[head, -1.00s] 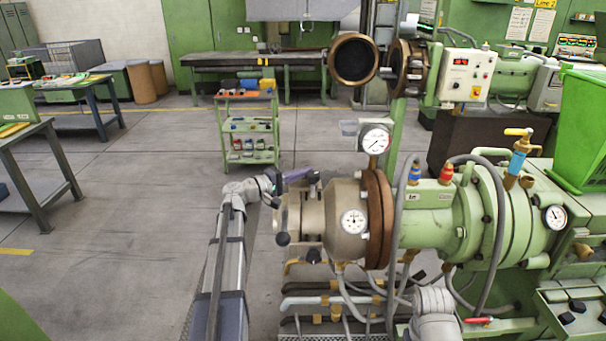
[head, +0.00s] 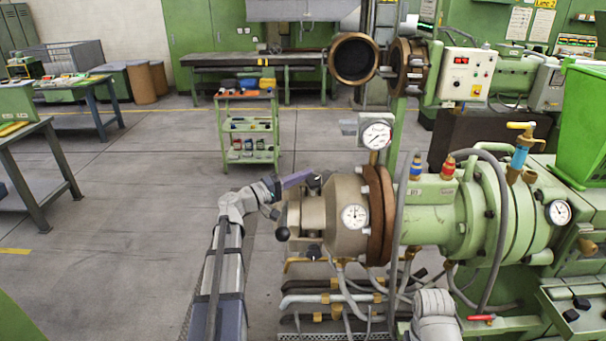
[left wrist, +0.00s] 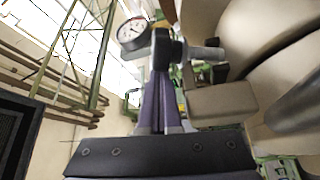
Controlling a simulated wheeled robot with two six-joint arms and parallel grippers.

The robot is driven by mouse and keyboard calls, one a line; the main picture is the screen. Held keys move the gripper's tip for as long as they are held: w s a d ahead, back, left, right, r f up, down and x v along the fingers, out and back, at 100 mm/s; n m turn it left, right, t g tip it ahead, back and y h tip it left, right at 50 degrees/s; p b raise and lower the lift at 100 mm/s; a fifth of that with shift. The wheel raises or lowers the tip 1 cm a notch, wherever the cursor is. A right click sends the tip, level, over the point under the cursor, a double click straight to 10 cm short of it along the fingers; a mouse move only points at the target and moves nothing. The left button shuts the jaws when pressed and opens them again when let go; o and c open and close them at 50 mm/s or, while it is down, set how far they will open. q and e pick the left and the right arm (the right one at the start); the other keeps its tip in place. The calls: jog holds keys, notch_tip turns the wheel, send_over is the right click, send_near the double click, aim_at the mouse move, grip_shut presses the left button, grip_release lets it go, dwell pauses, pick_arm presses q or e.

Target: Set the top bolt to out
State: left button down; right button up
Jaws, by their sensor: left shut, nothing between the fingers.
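The extruder's beige end head (head: 345,197) has a round dial on its front and a brown flange behind it. The top bolt (head: 314,180) is a small dark piece at the head's upper left edge, partly hidden by my gripper. In the left wrist view a dark bolt end with a grey rod (left wrist: 203,53) lies just beyond the fingertips. My left gripper (head: 308,175) has purple fingers, shut and empty, with the tips at or very near the bolt; contact is unclear. The closed fingers also show in the left wrist view (left wrist: 160,85). My right gripper is out of view.
A black ball knob (head: 282,233) sticks out at the head's lower left. A pressure gauge (head: 376,135) stands above the flange. Hoses and pipes (head: 330,298) run below.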

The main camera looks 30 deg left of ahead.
pick_arm(q)
jog(key=shift+s+d+f, duration=0.2)
jog(key=shift+s+d, duration=0.1)
jog(key=shift+s, duration=0.25)
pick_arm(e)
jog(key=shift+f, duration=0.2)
pick_arm(q)
jog(key=shift+w+a+r, duration=0.1)
jog(key=shift+w+r, duration=0.1)
jog(key=shift+r, duration=0.05)
jog(key=shift+w+a+r+p, duration=0.65)
jog(key=shift+w+r+p, duration=0.2)
jog(key=shift+w+p, duration=0.1)
jog(key=shift+s+a+f, duration=0.15)
jog(key=shift+s+a, duration=0.05)
jog(key=shift+a, duration=0.5)
jog(key=f+b+v, duration=0.1)
jog(key=b+v, duration=0.2)
jog(key=v, duration=0.6)
jog(key=shift+w+f, duration=0.15)
jog(key=shift+f, duration=0.15)
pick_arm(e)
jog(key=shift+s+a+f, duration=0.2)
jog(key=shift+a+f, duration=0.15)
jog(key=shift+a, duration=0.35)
